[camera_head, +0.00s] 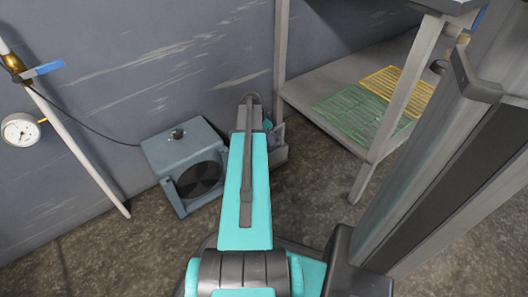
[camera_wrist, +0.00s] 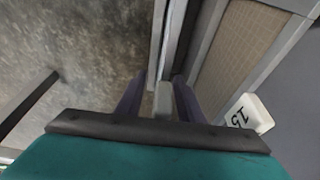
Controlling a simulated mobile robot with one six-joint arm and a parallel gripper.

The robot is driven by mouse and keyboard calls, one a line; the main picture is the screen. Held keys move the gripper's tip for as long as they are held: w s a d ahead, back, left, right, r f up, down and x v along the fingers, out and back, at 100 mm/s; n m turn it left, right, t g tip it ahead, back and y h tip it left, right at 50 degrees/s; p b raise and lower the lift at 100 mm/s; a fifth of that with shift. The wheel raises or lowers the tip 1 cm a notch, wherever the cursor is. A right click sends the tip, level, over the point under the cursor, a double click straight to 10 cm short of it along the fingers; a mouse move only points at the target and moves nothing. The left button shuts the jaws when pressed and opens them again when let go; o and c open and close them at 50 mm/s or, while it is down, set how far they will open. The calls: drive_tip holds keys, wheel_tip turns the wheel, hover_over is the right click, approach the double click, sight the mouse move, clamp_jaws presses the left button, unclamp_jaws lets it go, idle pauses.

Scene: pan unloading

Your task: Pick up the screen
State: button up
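A framed panel with a tan mesh face (camera_wrist: 245,45), which looks like the screen, stands at the upper right of the wrist view. Its grey edge runs down towards my gripper. My gripper (camera_wrist: 160,95) has its two dark fingers apart, with floor showing beside the left one. A grey piece sits between the fingers; I cannot tell whether it is part of the panel's frame. In the head view my arm hides the fingers and most of what is beyond them, and the mesh panel cannot be made out there.
A blue-grey box with a fan (camera_head: 185,150) stands left of my arm by the wall. A shelf (camera_head: 305,88) at right bears a green grid (camera_head: 355,110) and a yellow grid (camera_head: 400,85). A gauge (camera_head: 20,129) hangs left.

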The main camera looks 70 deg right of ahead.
drive_tip(key=shift+c, duration=0.4)
clamp_jaws()
drive_tip(key=shift+r, duration=0.1)
wheel_tip(320, 180, up, 18)
drive_tip(key=p, duration=0.7)
drive_tip(key=shift+p, duration=0.3)
